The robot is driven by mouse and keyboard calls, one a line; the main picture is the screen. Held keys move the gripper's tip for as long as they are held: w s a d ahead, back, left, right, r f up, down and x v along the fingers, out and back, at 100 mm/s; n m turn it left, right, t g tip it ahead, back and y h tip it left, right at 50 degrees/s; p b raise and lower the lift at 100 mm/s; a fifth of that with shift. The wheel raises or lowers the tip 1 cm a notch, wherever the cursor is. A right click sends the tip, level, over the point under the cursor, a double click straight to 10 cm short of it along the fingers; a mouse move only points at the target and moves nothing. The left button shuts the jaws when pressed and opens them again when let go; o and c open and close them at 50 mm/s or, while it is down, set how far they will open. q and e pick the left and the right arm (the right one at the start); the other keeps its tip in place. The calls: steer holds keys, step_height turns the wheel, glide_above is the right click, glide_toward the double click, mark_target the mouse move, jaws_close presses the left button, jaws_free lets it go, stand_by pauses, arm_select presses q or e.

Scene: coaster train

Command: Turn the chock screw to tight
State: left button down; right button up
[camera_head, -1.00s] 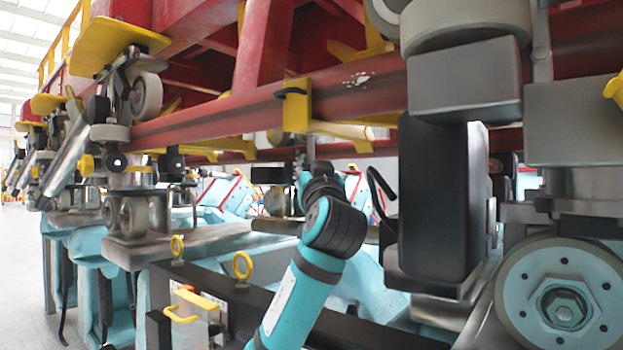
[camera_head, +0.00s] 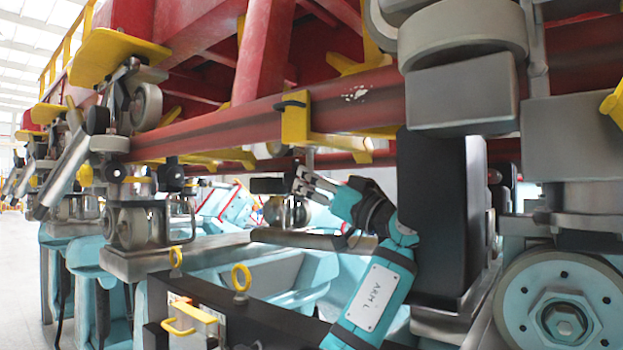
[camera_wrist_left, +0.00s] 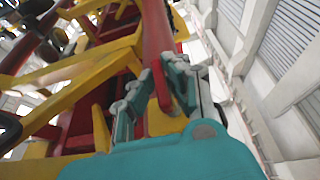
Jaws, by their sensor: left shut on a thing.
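A yellow chock (camera_head: 296,120) with a black part on it is clamped over the red rail (camera_head: 215,125). A short grey upright rod, seemingly the chock screw (camera_head: 310,158), hangs below it. My left gripper (camera_head: 303,182) is at the rod's lower end, shut, its arm coming up from below right. In the left wrist view, my gripper's two fingers (camera_wrist_left: 158,92) stand on either side of a dark red and yellow area. How tight the screw is cannot be seen. My right gripper is not in view.
Red train framework is overhead. A black upright block (camera_head: 440,215) and a large wheel (camera_head: 562,310) stand close on the right. A dark beam with yellow eye rings (camera_head: 241,277) lies below. Wheel assemblies (camera_head: 130,220) line the left.

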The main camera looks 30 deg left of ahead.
arm_select(q)
steer(key=shift+g, duration=0.6)
steer(key=c, duration=1.4)
jaws_free()
steer(key=shift+s+a, duration=0.1)
steer(key=shift+o, duration=0.2)
